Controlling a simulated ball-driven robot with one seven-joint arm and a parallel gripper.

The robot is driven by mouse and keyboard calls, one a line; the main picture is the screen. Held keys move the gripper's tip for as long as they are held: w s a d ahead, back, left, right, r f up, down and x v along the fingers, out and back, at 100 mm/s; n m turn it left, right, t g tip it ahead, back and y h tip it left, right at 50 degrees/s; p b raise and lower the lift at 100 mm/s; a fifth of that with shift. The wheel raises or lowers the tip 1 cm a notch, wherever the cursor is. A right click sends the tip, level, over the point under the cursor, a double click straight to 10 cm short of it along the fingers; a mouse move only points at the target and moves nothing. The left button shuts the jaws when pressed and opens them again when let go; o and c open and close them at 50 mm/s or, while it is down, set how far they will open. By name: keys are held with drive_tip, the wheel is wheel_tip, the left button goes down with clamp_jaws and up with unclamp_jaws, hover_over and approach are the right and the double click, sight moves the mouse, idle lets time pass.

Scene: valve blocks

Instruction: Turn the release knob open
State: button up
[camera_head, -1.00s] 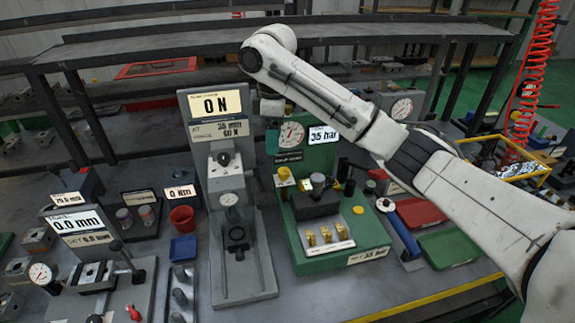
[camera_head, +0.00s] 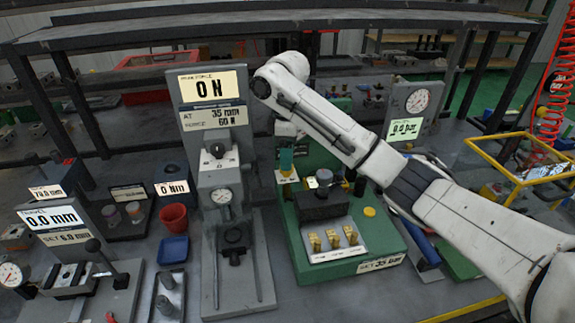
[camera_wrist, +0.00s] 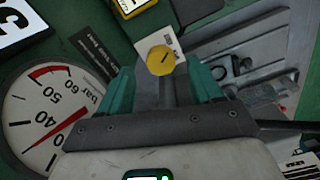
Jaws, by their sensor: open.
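In the wrist view, a round yellow knob (camera_wrist: 160,60) with a short dark mark stands on the green panel (camera_wrist: 125,48). My gripper (camera_wrist: 160,84) is open. Its teal fingers are spread on either side of the knob's near side; whether they touch it I cannot tell. In the head view, my gripper (camera_head: 286,160) hangs from my arm at the panel of the green station (camera_head: 372,233), its fingers largely covering the knob. A pressure gauge (camera_wrist: 42,115) beside my gripper in the wrist view has its red needle between 30 and 40 bar.
The green station carries a black block (camera_head: 322,203) and brass fittings (camera_head: 333,240). A grey force tester (camera_head: 222,190) stands close on its left, with a red cup (camera_head: 173,217) and blue tray (camera_head: 173,250) beyond. A yellow-framed stand (camera_head: 520,165) is at right.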

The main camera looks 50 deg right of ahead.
drive_tip(key=shift+f, duration=1.5)
drive_tip(key=c, duration=1.1)
